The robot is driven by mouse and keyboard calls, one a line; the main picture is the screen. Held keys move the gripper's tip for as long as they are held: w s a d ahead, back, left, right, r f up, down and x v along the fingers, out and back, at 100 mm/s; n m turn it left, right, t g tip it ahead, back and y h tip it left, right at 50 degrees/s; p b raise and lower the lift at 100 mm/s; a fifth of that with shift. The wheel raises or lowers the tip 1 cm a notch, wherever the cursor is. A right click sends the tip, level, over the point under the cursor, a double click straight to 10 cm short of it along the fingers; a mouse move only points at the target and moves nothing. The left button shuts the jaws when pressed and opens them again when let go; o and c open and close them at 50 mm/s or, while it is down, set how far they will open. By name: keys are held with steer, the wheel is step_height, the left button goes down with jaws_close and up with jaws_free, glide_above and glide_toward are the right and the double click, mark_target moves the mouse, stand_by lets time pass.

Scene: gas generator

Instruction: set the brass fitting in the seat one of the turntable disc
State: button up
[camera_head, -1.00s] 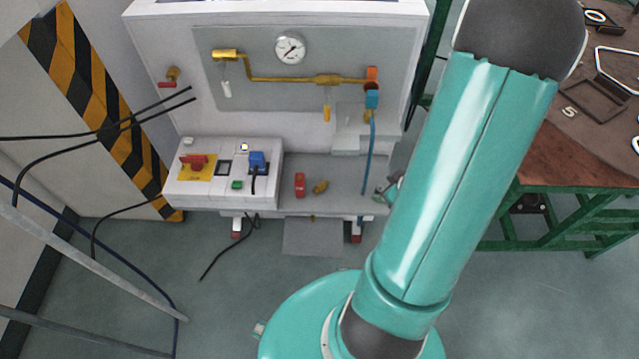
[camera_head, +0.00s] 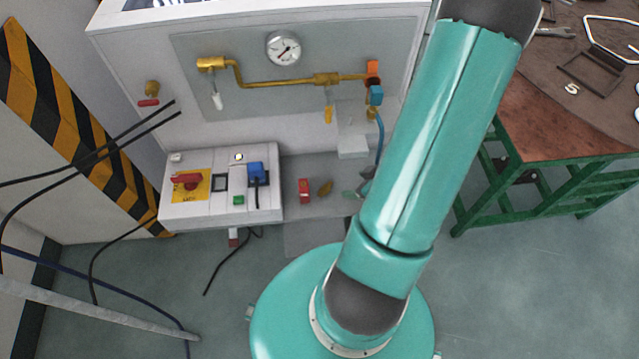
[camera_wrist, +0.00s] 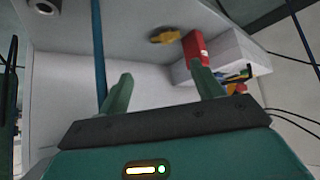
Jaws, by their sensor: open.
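The brass fitting (camera_head: 325,187) lies on the grey shelf of the white test panel, just right of a red block. It also shows in the wrist view (camera_wrist: 164,37), above the gap between my fingers and next to the red block. My gripper (camera_wrist: 159,70) is open, with nothing between its two green fingers, and is apart from the fitting. In the head view my gripper is mostly hidden behind my arm, right of the fitting.
The red block (camera_head: 304,190) stands close beside the fitting. A control box (camera_head: 220,188) with a red switch and blue plug is left of it. A blue hose (camera_head: 380,135) hangs near the shelf's right side. A green-framed table (camera_head: 560,135) stands at right.

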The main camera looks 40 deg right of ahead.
glide_toward(328, 186)
steer(key=x, duration=0.4)
steer(key=shift+w+d+f, duration=0.1)
steer(key=shift+d+f, duration=0.05)
steer(key=x, duration=0.5)
steer(key=shift+a, duration=0.2)
steer(key=c, duration=1.1)
steer(key=shift+r, duration=0.35)
steer(key=shift+c, duration=0.2)
